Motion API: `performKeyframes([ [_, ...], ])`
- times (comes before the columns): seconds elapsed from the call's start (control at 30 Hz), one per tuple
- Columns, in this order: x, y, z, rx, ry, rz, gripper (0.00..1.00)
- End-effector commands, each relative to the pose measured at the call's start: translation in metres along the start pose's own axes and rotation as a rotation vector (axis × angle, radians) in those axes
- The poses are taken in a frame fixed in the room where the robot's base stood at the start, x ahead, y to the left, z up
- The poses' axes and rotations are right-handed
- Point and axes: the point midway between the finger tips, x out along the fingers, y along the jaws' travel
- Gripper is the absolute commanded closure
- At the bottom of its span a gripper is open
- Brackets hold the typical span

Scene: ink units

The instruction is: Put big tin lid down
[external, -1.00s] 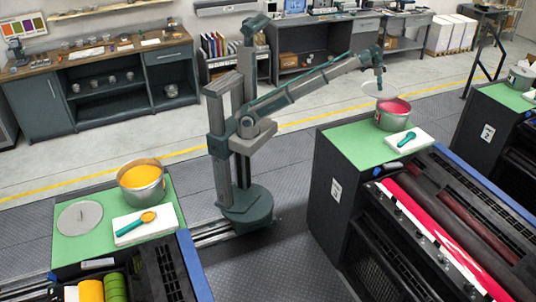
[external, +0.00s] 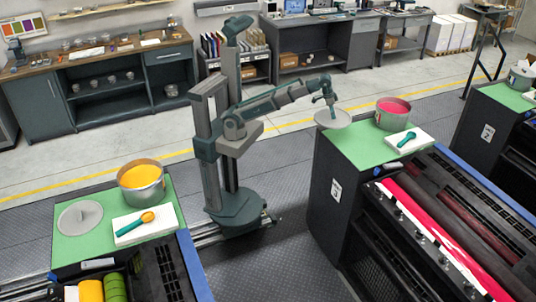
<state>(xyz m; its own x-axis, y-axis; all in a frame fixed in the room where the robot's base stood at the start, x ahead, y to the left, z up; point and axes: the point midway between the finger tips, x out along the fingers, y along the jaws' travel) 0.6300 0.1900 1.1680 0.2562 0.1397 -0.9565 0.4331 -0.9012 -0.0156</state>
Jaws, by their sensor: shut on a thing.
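My gripper (external: 332,110) is shut on a round grey tin lid (external: 331,120). It holds the lid roughly level near the left back corner of the green mat (external: 355,150) on the middle ink unit. I cannot tell whether the lid touches the mat. An open tin of red ink (external: 392,113) stands on the same mat, to the right of the lid and apart from it. Another grey lid (external: 80,217) lies flat on the left unit's green mat, beside an open tin of yellow ink (external: 142,182).
A teal-handled tool (external: 406,139) lies on a white pad at the mat's front right. Press rollers (external: 425,220) lie in front. A similar tool with yellow ink (external: 136,223) lies on the left unit. Another tin (external: 521,76) stands at the far right.

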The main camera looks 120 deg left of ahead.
Motion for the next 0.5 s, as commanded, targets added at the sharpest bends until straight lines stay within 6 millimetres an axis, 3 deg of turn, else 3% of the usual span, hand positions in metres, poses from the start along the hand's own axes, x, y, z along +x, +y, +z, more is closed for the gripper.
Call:
performKeyframes([
  [0.27,0.012,0.004,-0.021,-0.069,0.003,-0.006,0.75],
  [0.5,0.048,0.018,-0.064,-0.066,0.000,-0.006,0.75],
])
